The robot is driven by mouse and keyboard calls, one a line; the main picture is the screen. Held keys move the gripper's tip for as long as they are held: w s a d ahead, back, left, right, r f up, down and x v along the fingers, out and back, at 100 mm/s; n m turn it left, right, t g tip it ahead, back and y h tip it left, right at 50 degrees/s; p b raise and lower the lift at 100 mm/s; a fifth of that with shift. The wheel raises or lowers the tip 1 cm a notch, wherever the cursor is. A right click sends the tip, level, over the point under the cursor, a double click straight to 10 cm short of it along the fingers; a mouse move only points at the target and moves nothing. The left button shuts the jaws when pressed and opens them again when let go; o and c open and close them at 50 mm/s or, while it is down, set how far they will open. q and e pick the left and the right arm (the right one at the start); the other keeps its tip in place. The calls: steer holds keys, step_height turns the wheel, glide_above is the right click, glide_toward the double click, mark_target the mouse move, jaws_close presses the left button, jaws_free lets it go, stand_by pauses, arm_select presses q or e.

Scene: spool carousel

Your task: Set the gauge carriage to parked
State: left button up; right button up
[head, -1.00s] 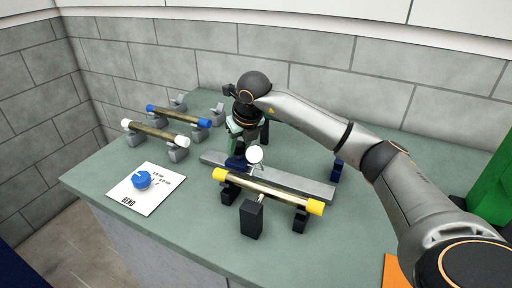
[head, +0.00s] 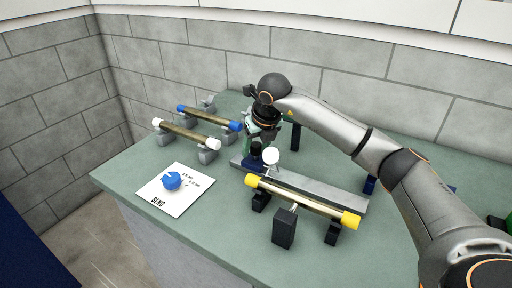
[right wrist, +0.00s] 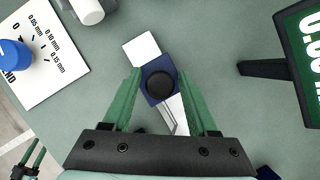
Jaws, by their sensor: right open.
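The gauge carriage is a dark blue block with a round black knob (right wrist: 160,87). In the head view the carriage (head: 256,152) sits near the left end of a long grey rail (head: 320,188), with a white round dial (head: 271,156) beside it. My right gripper (head: 262,132) is over the carriage and partly covers it. In the right wrist view its two green fingers (right wrist: 160,80) are open, one on each side of the carriage; I cannot tell whether they touch it. A small green and dark part at the lower left may be my left gripper (right wrist: 30,162).
A yellow-capped bar (head: 303,202) lies on black supports before the rail. Blue-capped (head: 208,118) and white-capped (head: 186,135) bars rest at left. A blue knob (head: 172,181) sits on a white card (head: 195,178). A black-framed display (right wrist: 305,50) stands right of the gripper.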

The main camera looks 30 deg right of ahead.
steer(key=shift+o, duration=0.5)
steer(key=v, duration=1.2)
steer(key=shift+r, duration=0.25)
steer(key=shift+s+a+f, duration=0.1)
